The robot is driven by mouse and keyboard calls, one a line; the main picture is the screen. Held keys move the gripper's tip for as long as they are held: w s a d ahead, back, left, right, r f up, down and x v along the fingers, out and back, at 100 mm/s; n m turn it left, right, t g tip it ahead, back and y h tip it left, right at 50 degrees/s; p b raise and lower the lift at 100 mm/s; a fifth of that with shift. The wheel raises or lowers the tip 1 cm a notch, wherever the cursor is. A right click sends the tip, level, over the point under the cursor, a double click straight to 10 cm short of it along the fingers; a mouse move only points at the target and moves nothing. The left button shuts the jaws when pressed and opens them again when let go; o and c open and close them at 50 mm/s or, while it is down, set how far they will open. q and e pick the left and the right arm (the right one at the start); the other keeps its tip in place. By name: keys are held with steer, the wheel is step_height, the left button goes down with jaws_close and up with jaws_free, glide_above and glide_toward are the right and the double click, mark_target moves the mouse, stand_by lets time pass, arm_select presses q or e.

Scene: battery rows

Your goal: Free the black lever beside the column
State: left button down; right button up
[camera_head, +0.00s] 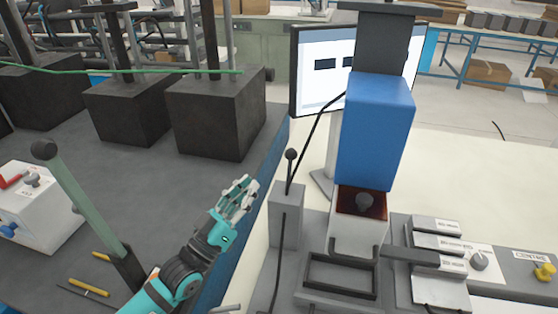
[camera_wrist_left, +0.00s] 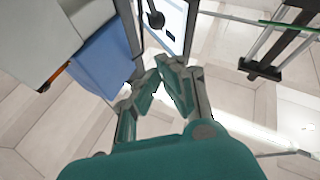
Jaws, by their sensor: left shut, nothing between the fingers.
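The black lever (camera_head: 290,168) with a round knob stands upright on a narrow grey box (camera_head: 287,218), left of the blue column (camera_head: 376,130). A black cable (camera_head: 313,130) comes down from the column and passes close by the lever; I cannot tell whether it touches or loops it. My left gripper (camera_head: 240,194) is shut and empty, left of the grey box and apart from the lever. My right gripper is not in view.
A monitor (camera_head: 318,68) stands behind the column. Grey labelled blocks (camera_head: 437,242) and a yellow knob (camera_head: 544,271) are to the right. A green-grey handle (camera_head: 84,203) rises on the left, near a white box (camera_head: 36,211). Large black blocks (camera_head: 218,112) stand behind.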

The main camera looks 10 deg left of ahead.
mark_target(289, 171)
arm_select(q)
steer(key=x, duration=0.3)
steer(key=f+p+x, duration=0.1)
steer(key=x, duration=0.2)
steer(key=f+p+x, duration=0.1)
steer(key=x, duration=0.1)
steer(key=shift+x, duration=0.8)
steer(key=shift+w+d+f, duration=0.3)
steer(key=shift+d+f, duration=0.05)
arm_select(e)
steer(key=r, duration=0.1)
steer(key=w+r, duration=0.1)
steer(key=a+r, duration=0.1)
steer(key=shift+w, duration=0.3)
